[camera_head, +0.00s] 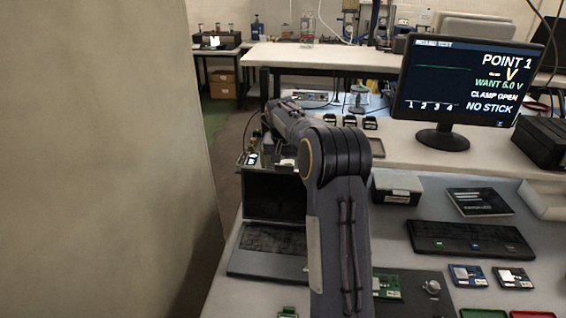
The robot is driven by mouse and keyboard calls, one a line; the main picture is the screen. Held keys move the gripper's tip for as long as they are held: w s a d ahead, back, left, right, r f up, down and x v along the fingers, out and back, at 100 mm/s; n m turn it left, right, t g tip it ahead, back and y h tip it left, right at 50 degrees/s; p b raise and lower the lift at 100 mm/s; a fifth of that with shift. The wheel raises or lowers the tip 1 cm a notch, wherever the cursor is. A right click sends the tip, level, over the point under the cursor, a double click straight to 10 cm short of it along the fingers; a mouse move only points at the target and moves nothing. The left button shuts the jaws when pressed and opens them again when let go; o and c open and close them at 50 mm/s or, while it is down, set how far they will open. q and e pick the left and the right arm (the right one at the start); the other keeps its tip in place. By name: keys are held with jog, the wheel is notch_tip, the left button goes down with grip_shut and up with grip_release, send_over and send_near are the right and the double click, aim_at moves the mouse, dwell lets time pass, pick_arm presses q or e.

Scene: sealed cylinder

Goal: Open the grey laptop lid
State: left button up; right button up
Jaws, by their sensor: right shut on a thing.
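The grey laptop (262,264) sits on the near bench at the left. Its lid (272,196) stands raised, with the dark screen facing me and the keyboard exposed. My right gripper (271,160) is at the lid's top edge, shut on the lid. My right arm comes up from the bottom and bends over the laptop, hiding its right side and much of the gripper. My left gripper is not in view.
A monitor (455,90) stands on the raised shelf at the right. A black keyboard (469,239), a dark box (397,187) and small circuit boards (468,276) lie right of my arm. A pale wall (100,150) closes the left side.

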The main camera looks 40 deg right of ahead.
jog(key=shift+w+d+f+y, duration=0.25)
jog(key=shift+w+d+y, duration=0.2)
jog(key=shift+d, duration=0.15)
jog(key=o, duration=1.4)
jog(key=v, duration=0.7)
jog(key=shift+a+r+b, duration=0.15)
jog(key=shift+r+b, duration=0.25)
